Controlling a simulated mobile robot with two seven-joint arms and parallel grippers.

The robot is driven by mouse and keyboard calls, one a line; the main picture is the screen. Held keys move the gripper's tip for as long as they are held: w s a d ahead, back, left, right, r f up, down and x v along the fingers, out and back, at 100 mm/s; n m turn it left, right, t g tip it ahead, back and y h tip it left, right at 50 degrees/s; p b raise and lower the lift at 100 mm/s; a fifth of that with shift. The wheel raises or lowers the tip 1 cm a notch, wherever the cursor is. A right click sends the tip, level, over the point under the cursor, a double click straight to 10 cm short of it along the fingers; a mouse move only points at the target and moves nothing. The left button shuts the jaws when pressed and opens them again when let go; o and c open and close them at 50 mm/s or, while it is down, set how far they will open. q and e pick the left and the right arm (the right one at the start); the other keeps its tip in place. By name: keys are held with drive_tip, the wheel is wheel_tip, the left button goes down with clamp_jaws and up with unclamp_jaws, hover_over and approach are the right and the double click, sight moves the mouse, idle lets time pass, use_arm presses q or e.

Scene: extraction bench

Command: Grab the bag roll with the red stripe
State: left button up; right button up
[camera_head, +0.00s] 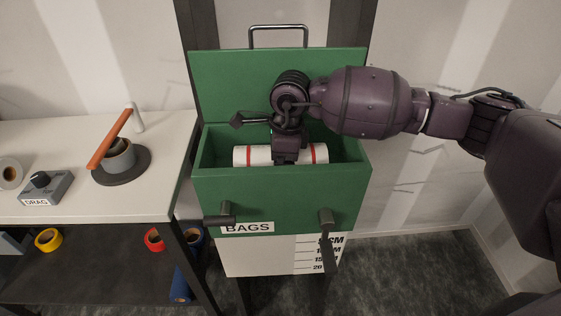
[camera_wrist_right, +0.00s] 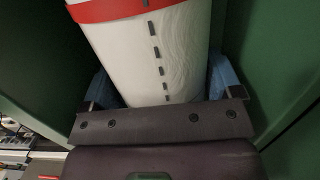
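The bag roll, white with red stripes near its ends, lies in the green box in the head view (camera_head: 320,154). It also fills the middle of the right wrist view (camera_wrist_right: 155,50), where one red band and a dashed dark line show. My right gripper (camera_head: 288,160) reaches down into the box over the middle of the roll. In the wrist view its blue-padded fingers (camera_wrist_right: 163,85) stand wide apart, one on each side of the roll. Firm contact with the roll cannot be made out, and the fingertips are partly hidden. My left gripper is not in view.
The green box (camera_head: 290,200), labelled BAGS, has its lid (camera_head: 230,80) raised behind it. Its walls stand close around my right gripper. A white bench (camera_head: 70,140) at the left holds an orange-handled device (camera_head: 115,150) and a DRAG control (camera_head: 45,187). Coloured rolls lie below.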

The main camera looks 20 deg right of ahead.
drive_tip(key=c, duration=0.5)
